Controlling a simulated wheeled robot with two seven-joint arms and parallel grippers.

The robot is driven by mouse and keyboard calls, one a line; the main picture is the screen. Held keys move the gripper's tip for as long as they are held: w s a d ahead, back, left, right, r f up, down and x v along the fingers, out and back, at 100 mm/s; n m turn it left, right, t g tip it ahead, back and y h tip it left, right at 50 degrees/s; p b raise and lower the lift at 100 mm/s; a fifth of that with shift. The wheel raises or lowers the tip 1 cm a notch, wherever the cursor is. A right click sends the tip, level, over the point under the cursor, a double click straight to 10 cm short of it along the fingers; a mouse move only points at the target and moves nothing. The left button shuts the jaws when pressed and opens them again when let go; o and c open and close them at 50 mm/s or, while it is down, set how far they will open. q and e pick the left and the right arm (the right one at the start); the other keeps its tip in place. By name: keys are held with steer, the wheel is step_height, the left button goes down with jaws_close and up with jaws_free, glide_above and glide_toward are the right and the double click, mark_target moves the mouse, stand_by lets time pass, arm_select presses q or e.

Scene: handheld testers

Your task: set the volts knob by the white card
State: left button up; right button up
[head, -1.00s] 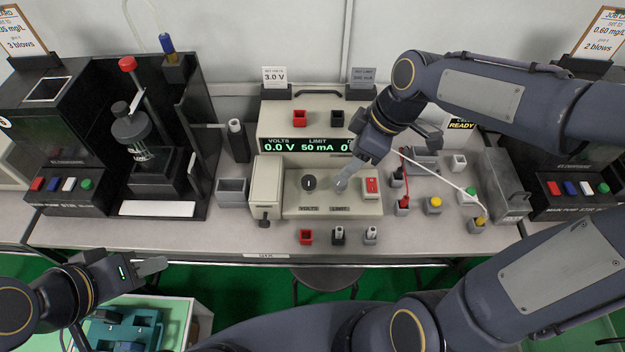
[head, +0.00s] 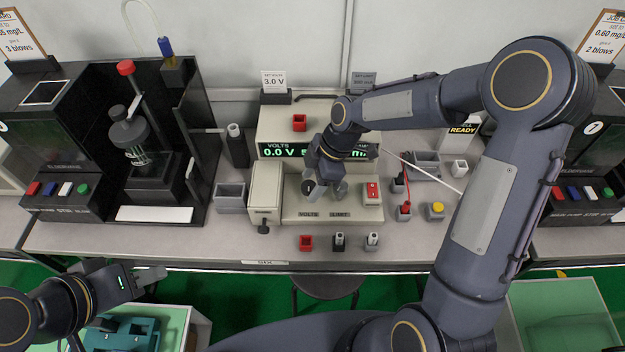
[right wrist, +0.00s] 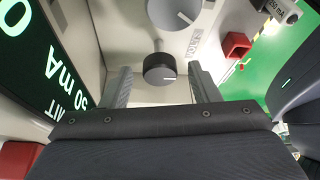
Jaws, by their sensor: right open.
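I see a gap on both sides. The white card (head: 273,80) reads 3.0 V.
A red switch (head: 372,190) is right of the knobs. A red socket (head: 306,243) and two grey plugs stand along the front. Red and white leads run to the right. A dark tester (head: 140,150) stands left.

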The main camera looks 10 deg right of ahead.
steer(key=shift+f, duration=0.1)
steer(key=c, duration=1)
